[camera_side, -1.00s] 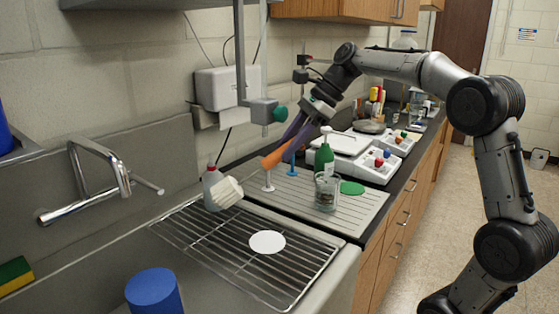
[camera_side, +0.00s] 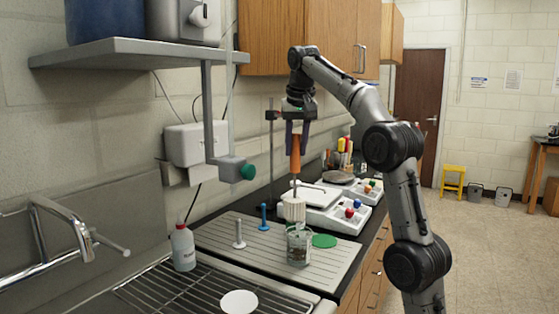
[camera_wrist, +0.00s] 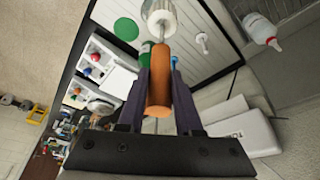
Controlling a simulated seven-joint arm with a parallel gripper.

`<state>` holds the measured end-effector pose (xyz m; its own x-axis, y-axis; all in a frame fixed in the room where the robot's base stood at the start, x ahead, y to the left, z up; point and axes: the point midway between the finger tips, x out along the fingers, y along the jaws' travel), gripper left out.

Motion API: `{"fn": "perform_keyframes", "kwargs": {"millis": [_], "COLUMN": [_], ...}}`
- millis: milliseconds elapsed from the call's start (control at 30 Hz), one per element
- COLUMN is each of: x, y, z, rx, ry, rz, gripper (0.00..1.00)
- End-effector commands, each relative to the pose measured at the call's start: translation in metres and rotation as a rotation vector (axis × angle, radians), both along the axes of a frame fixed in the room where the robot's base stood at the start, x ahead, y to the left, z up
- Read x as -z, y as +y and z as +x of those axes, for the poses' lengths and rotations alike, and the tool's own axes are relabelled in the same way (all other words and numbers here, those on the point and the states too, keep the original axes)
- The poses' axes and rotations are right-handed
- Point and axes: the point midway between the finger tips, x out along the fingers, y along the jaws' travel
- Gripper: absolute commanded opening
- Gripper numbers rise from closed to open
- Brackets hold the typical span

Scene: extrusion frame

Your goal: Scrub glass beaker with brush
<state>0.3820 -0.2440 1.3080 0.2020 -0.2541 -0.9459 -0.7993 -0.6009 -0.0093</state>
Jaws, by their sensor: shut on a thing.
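The brush has an orange handle (camera_side: 294,158) and a thick white bristle head (camera_side: 293,209). My gripper (camera_side: 297,146) is shut on the orange handle, with a dark finger on each side. The brush hangs nearly upright, bristles down. The glass beaker (camera_side: 299,246) stands upright on the grey ribbed drainboard, with some dark residue inside. The bristle head shows just above the beaker's rim, slightly left; I cannot tell whether they touch.
A white squeeze bottle (camera_side: 183,248), a white peg (camera_side: 239,234) and a blue peg (camera_side: 264,217) stand left of the beaker. A green disc (camera_side: 324,241) lies to its right. Behind are white instruments (camera_side: 338,217). The sink rack (camera_side: 170,290) holds a white disc (camera_side: 239,302).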

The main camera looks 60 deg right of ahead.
Motion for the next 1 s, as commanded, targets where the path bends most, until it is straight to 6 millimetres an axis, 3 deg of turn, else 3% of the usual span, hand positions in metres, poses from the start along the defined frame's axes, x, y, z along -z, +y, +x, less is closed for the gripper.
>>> {"fn": "perform_keyframes", "kwargs": {"millis": [133,367,1000], "x": [-0.004,0.001,0.058], "y": [-0.014,-0.017,-0.016], "z": [-0.007,-0.008,-0.008], "rx": [-0.057,-0.077,-0.075], "ry": [-0.024,-0.032,-0.030], "rz": [-0.044,-0.055,-0.053], "gripper": [0.00,0.00,0.00]}}
